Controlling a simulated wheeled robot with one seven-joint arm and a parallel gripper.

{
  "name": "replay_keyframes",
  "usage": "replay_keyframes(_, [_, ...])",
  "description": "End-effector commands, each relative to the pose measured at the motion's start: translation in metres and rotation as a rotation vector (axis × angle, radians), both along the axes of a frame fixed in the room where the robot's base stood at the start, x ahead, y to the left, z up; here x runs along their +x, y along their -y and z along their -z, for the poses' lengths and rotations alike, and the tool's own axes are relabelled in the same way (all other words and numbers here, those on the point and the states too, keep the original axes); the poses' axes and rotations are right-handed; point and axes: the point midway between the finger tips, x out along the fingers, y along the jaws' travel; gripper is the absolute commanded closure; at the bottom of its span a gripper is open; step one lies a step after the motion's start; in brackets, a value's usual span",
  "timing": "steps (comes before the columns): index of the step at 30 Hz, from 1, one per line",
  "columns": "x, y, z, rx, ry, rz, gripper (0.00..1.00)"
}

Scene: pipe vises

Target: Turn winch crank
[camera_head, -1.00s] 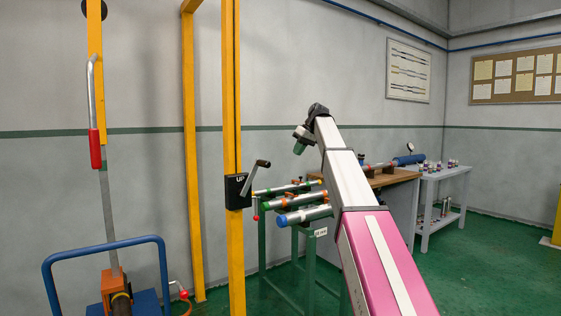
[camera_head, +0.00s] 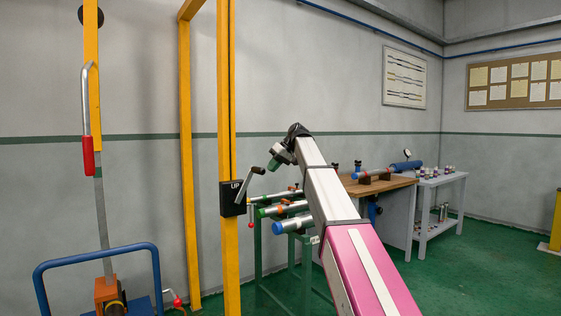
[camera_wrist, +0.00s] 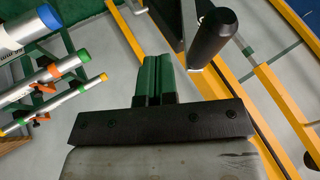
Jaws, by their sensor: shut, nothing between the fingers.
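The winch is a black box (camera_head: 233,198) marked UP on a yellow post, left of centre in the head view. Its crank (camera_head: 244,186) has a silver arm slanting up to the right, with a dark handle at its upper end. In the wrist view the black crank handle (camera_wrist: 213,38) is large, just right of my fingers. My gripper (camera_head: 272,165) has green fingers and is just right of the crank handle in the head view. In the wrist view my gripper (camera_wrist: 155,62) is shut and empty. A gap shows between fingers and handle; their depth difference is unclear.
Pipes with blue, green and orange ends (camera_head: 293,226) lie on a green stand right of the winch, close below my arm. A workbench (camera_head: 385,185) and grey shelf table (camera_head: 437,180) stand behind. A blue-framed cart (camera_head: 95,259) stands at lower left.

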Motion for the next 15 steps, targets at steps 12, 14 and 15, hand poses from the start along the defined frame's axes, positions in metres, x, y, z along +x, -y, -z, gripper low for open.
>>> replay_keyframes(12, [-0.016,-0.023,-0.002,0.001,0.001,0.0,1.0])
replay_keyframes(14, [-0.016,-0.023,-0.002,0.001,0.001,0.0,1.0])
replay_keyframes(15, [-0.016,-0.023,-0.002,0.001,0.001,0.0,1.0])
